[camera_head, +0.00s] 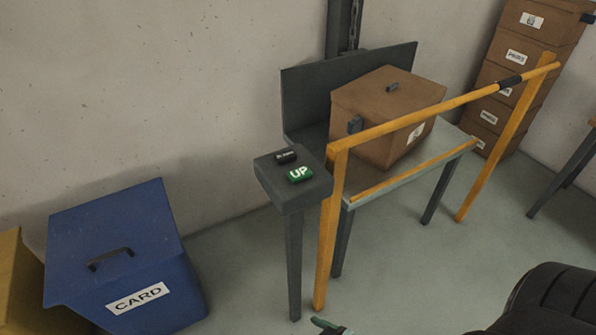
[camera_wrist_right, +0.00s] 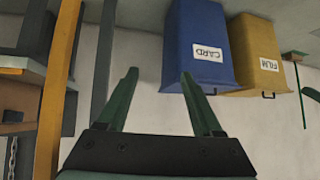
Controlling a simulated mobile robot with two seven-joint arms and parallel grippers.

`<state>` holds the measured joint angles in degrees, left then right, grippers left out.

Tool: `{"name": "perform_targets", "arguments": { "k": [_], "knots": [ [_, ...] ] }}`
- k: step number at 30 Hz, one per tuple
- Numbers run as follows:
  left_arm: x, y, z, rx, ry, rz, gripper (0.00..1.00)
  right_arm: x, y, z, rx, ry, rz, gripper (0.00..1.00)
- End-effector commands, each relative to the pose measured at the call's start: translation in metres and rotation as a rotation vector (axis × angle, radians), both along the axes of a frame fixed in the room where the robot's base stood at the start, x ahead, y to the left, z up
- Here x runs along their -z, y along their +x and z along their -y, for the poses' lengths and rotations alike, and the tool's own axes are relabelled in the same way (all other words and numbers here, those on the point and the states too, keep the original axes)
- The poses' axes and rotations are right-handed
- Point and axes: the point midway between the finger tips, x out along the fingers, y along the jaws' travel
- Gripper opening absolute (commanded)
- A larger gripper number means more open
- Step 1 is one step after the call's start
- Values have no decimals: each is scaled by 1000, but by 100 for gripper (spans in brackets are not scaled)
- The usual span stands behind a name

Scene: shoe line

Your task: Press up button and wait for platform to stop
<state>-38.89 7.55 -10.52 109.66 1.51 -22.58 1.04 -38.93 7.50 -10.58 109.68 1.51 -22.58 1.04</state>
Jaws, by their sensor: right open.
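The green UP button (camera_head: 300,174) sits on top of a dark control box (camera_head: 268,180) on a post. A black button (camera_head: 286,157) with small, hard-to-read lettering lies just behind it. To its right, the grey lift platform (camera_head: 455,145) carries a brown box (camera_head: 372,105) behind an orange rail. My right gripper (camera_wrist_right: 158,73) is open and empty in the right wrist view, with its green fingers apart. In the head view only a green fingertip (camera_head: 325,324) shows at the bottom edge, below and apart from the button. My left gripper is not in view.
The orange barrier (camera_head: 440,104) stands in front of the platform, beside the button post. A blue CARD bin (camera_head: 120,255) is at left, with a yellow bin (camera_head: 14,285) beside it. Stacked brown boxes (camera_head: 515,70) stand at back right. Floor between bin and post is clear.

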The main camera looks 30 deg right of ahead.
Motion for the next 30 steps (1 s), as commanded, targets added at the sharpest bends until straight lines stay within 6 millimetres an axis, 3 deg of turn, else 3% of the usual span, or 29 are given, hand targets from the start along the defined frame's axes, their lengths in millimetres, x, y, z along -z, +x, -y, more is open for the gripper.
{"name": "perform_targets", "arguments": {
  "k": [3,20,30],
  "knots": [
    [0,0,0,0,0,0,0,0,0,0,1,-1,0,65],
    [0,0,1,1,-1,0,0,0,0,1,1,-1,0,2],
    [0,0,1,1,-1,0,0,0,0,0,1,-1,0,0]
  ]
}}
